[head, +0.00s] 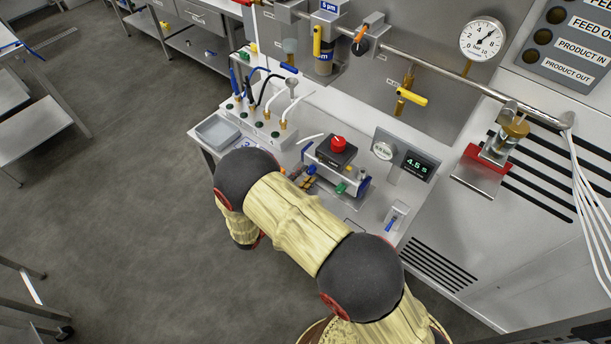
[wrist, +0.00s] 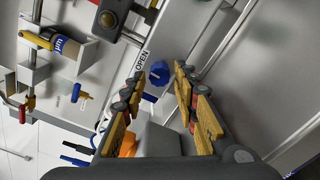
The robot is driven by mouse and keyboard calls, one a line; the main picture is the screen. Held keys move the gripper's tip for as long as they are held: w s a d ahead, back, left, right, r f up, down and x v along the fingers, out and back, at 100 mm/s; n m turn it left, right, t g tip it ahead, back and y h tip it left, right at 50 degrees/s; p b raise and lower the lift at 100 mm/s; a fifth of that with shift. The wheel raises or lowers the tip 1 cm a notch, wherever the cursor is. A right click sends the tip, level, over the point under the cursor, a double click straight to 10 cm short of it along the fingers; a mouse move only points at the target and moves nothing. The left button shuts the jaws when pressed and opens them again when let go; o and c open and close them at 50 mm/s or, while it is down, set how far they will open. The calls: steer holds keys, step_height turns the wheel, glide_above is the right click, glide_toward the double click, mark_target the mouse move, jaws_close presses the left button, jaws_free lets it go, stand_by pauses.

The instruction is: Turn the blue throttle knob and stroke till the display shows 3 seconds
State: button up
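The blue throttle knob (wrist: 159,73) is a small lobed knob next to an "OPEN" label in the wrist view. My gripper (wrist: 157,82) is open, with its yellow fingers on either side of the line to the knob. No finger visibly grips it, and I cannot tell how far beyond the tips it is. In the head view my arm hides most of the gripper, near the valve block (head: 335,165) with its red button (head: 338,144). I cannot clearly pick out the throttle knob there. The display (head: 417,165) reads 4.5 s in green digits.
A round dial (head: 383,150) sits left of the display. A grey tray (head: 217,131) and a manifold with hoses (head: 265,125) stand at the bench's left. A filter (head: 324,45), yellow-handled valve (head: 411,97) and pressure gauge (head: 482,39) are on the wall behind.

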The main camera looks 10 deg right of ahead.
steer(key=v, duration=1.1)
steer(key=s+d+r+m+g+y, duration=0.1)
steer(key=s+d+r+m+g, duration=0.2)
steer(key=d+r+m+g, duration=0.45)
steer(key=s+d+r+m+g+y, duration=0.1)
steer(key=s+d+r+m+g, duration=0.2)
steer(key=d+r, duration=0.7)
steer(key=s+d+r+m+t+y+b, duration=0.1)
steer(key=s+d+r+m+t+y, duration=0.2)
steer(key=s+r+y, duration=0.7)
steer(key=s+r+m, duration=0.1)
steer(key=s+r, duration=0.2)
steer(key=s, duration=0.2)
steer(key=shift+s+r+m+y+b, duration=0.25)
steer(key=shift+s+m+y+b, duration=0.05)
steer(key=shift+m+y+b, duration=0.1)
steer(key=shift+d, duration=0.15)
steer(key=shift+c, duration=0.2)
